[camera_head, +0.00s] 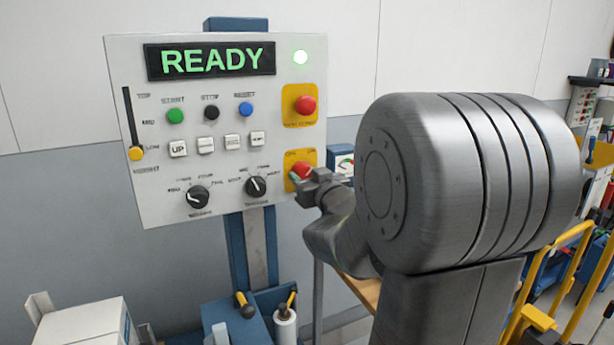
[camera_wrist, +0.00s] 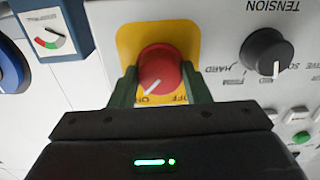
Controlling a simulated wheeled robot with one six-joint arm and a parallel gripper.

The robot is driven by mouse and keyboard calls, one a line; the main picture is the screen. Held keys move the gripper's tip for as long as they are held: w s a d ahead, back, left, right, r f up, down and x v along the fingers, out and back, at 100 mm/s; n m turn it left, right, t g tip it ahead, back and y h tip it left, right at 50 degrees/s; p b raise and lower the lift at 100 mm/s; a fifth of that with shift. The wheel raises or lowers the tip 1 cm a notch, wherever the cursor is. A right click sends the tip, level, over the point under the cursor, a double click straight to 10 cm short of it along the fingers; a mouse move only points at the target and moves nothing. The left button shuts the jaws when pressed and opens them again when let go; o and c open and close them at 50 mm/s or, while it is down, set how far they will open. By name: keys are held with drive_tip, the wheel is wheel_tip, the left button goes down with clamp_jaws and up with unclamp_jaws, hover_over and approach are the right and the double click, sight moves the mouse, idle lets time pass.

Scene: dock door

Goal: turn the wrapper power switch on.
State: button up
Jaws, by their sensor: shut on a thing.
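The wrapper power switch is a red rotary knob (camera_head: 301,171) on a yellow plate at the lower right of the control panel. In the wrist view, upside down, the red knob (camera_wrist: 161,69) has a white pointer line aimed at the ON label, away from OFF. My gripper (camera_head: 309,180) reaches it from the right. In the wrist view my gripper (camera_wrist: 162,82) has one dark green finger on each side of the knob, shut on it. The panel's display (camera_head: 211,60) reads READY in green, and a round lamp (camera_head: 300,57) beside it is lit.
A red mushroom button (camera_head: 305,104) sits above the switch. Two black dials, a tension dial (camera_wrist: 267,52) among them, and several buttons lie left of it. A gauge box (camera_head: 342,163) is close on the right. A yellow hand truck (camera_head: 540,290) stands at right.

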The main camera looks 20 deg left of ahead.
drive_tip(key=shift+m, duration=0.3)
drive_tip(key=o, duration=1)
drive_tip(key=shift+d, duration=0.1)
drive_tip(key=v, duration=1.3)
drive_tip(key=shift+s+d, duration=0.15)
drive_tip(key=shift+s, duration=0.15)
drive_tip(key=x, duration=1.4)
drive_tip(key=shift+d, duration=0.1)
